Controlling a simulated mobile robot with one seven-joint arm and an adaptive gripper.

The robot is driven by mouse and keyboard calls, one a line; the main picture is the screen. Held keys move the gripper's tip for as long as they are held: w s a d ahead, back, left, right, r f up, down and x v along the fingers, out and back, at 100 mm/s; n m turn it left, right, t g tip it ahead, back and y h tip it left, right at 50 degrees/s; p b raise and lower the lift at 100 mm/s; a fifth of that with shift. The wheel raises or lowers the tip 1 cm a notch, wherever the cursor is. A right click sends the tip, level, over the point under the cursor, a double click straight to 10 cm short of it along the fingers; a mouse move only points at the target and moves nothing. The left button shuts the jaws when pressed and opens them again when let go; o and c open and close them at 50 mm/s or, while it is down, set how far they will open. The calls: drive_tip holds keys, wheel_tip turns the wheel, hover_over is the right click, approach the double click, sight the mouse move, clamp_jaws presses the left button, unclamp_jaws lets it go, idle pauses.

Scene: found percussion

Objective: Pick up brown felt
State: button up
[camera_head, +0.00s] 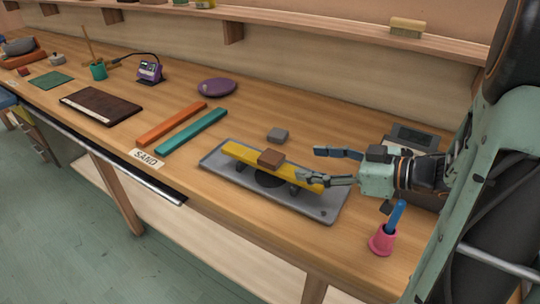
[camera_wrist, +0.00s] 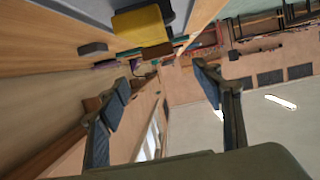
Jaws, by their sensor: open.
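A small brown block (camera_head: 271,158), which looks like the brown felt, lies on top of a yellow bar (camera_head: 240,151). The bar rests on dark supports on a grey tray (camera_head: 219,163). In the wrist view, the brown block (camera_wrist: 157,50) shows at the upper middle beside the yellow bar (camera_wrist: 138,26), beyond the fingers. My gripper (camera_head: 309,163) is open and empty, to the right of the brown block, with its fingers pointing left towards it. The lower finger overlaps the bar's right end in the head view; I cannot tell if they touch. Both fingers (camera_wrist: 164,82) are spread in the wrist view.
A grey block (camera_head: 277,134) lies behind the tray. A pink cup (camera_head: 382,241) with a blue handle stands at the front right. Orange (camera_head: 171,123) and teal (camera_head: 192,131) bars, a purple disc (camera_head: 217,87) and a dark brown slab (camera_head: 101,106) lie to the left. A shelf runs behind.

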sight(270, 155)
drive_tip(key=shift+a+f, duration=0.1)
drive_tip(key=shift+a, duration=0.1)
drive_tip(key=x, duration=0.4)
drive_tip(key=shift+s+a+b, duration=0.1)
drive_tip(key=shift+a+b, duration=0.2)
drive_tip(key=shift+b, duration=0.05)
drive_tip(key=shift+w+r+b+x, duration=0.1)
drive_tip(key=shift+w+b+x, duration=0.15)
drive_tip(key=shift+x, duration=1.25)
drive_tip(key=shift+w+r+b+x, duration=0.1)
drive_tip(key=shift+b+x, duration=0.15)
drive_tip(key=shift+x, duration=1.3)
drive_tip(key=shift+d, duration=0.2)
drive_tip(key=shift+c, duration=0.6)
drive_tip(key=c, duration=0.9)
drive_tip(key=shift+r, duration=0.1)
